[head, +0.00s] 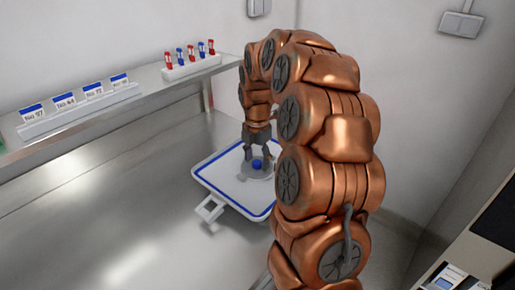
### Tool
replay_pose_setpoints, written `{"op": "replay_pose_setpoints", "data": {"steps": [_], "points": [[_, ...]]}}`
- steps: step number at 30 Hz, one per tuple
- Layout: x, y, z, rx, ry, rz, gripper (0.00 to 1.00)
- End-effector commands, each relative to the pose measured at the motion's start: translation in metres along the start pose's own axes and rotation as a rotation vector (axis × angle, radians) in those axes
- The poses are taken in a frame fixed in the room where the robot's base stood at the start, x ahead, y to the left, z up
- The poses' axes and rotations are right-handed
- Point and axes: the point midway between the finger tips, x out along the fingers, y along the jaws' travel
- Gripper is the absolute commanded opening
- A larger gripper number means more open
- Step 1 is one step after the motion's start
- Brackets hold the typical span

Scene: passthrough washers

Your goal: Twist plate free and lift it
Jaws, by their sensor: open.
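A white plate (223,173) with a blue border line lies on the steel counter, with a light grey handle (210,209) at its near left corner. On it sits a round grey disc (246,173) with a blue knob (256,164) at its middle. My gripper (258,155) is open, pointing down over the knob, with its fingers to either side of it. I cannot tell whether the fingers touch the knob. My copper arm hides the right part of the plate.
The steel counter (110,215) is clear to the left. A raised steel shelf (150,78) along the back holds a rack of red and blue tubes (190,66) and a row of labelled cards (80,103). A wall stands close on the right. Dark equipment (490,225) is at the lower right.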

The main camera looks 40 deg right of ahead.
Motion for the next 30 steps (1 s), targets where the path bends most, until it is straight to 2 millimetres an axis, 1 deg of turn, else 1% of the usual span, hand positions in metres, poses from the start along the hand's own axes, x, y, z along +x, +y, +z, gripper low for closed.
{"op": "replay_pose_setpoints", "data": {"steps": [4, 12, 27, 29, 30], "points": [[0.0056, 0.0001, 0.0003, 0.001, -0.001, 0.002, 0.59], [0.0066, 0.0002, 0.0, 0.001, -0.001, 0.002, 0.59], [0.0065, 0.0001, -0.0003, 0.0, 0.0, 0.002, 0.07], [0.0065, 0.0001, -0.0003, 0.0, 0.0, 0.002, 0.01], [0.0065, 0.0001, -0.0003, 0.0, 0.0, 0.002, 0.0]]}}
